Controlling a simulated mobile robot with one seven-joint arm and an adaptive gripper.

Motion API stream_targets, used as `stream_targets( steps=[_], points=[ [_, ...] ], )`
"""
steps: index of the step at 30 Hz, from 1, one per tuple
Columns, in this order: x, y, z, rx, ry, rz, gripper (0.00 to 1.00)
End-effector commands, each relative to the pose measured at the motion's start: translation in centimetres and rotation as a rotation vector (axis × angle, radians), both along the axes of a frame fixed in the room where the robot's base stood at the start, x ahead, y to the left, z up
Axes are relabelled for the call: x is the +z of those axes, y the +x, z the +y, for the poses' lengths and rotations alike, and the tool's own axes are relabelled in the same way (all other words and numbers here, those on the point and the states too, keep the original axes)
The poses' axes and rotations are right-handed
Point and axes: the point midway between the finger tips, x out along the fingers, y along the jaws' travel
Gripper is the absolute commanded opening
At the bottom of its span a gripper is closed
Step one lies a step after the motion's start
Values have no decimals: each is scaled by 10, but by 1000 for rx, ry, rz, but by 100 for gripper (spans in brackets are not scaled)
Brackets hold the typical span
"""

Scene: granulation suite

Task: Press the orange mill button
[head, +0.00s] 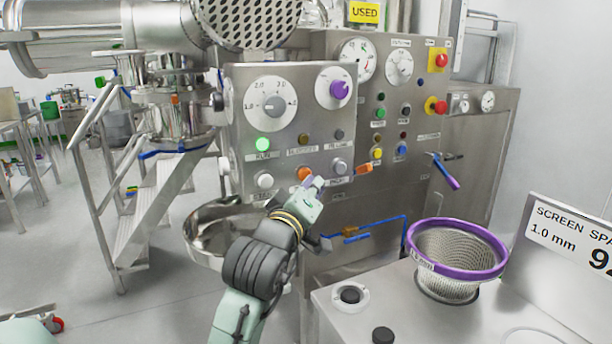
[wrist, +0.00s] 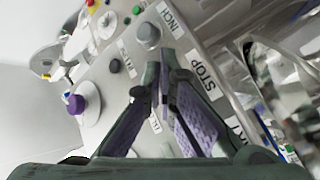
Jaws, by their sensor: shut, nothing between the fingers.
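The orange mill button (head: 304,174) is in the lower row of the steel control panel (head: 242,143), between a white button (head: 265,180) and a grey button (head: 340,166). My gripper (head: 316,183) is shut and empty, its tips just right of and below the orange button in the head view. I cannot tell whether they touch it. In the wrist view my gripper (wrist: 164,62) points at the panel face, its tips by a grey button (wrist: 148,35). The orange button does not show there.
Above are a lit green lamp (head: 263,144) and two dials, one with a purple knob (head: 340,91). An orange-tipped part (head: 358,169) projects to the right of the grey button. A purple-rimmed sieve (head: 457,250) stands on the bench at right. A steel bowl (head: 205,225) is below left.

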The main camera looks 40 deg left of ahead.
Motion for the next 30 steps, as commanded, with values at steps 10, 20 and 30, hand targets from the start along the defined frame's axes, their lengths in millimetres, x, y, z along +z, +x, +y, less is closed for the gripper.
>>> stream_targets(
  steps=[10, 20, 30],
  points=[
    [0, 2, 4, -1, 0, 1, 0],
    [0, 3, 6, -1, -1, 0, 0],
    [0, 4, 10, -1, -1, 0, 0]
  ],
)
